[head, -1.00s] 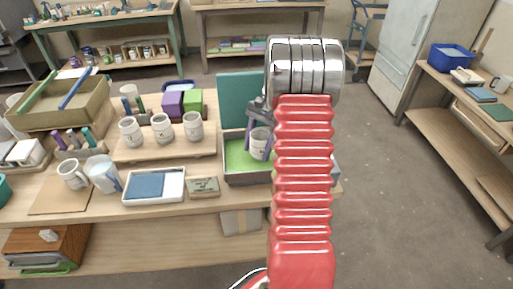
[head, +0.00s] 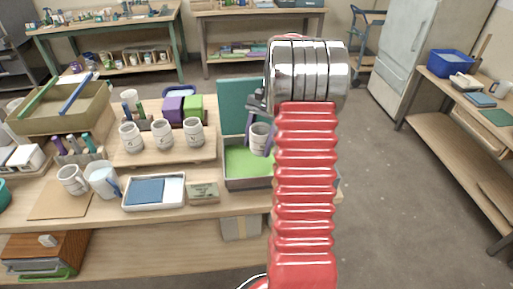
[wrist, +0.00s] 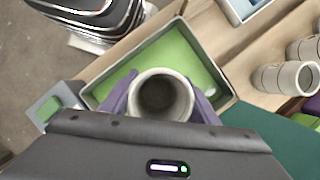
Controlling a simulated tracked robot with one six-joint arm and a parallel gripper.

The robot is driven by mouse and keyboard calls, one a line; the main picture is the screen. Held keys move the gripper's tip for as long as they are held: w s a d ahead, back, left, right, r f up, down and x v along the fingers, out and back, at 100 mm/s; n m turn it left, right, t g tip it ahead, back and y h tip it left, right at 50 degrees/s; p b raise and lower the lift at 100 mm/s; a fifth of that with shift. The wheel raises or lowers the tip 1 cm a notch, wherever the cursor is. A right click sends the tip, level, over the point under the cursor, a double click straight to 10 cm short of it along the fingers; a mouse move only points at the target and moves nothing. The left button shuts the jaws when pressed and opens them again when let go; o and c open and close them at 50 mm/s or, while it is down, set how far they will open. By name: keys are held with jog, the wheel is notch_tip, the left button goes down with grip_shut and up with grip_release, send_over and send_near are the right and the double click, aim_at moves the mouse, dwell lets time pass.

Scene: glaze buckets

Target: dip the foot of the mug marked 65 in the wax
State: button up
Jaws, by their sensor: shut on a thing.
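A pale mug (head: 260,137) is held upright between the purple fingers of my gripper (wrist: 161,96). The wrist view looks into its open top (wrist: 160,95). I cannot read any mark on it. It is over the grey tray of green wax (head: 246,163), whose green surface also fills the tray in the wrist view (wrist: 150,55). The mug's foot seems clear of the wax in the head view, though my arm covers part of the tray. Three similar pale mugs stand on a wooden board, at left (head: 130,136), middle (head: 162,134) and right (head: 193,132).
A teal panel (head: 236,104) stands behind the wax tray. Two more cups, one at left (head: 72,179) and a paler one (head: 103,179), stand near the front edge.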

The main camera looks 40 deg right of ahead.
jog(key=shift+r, duration=1.5)
jog(key=shift+s, duration=0.1)
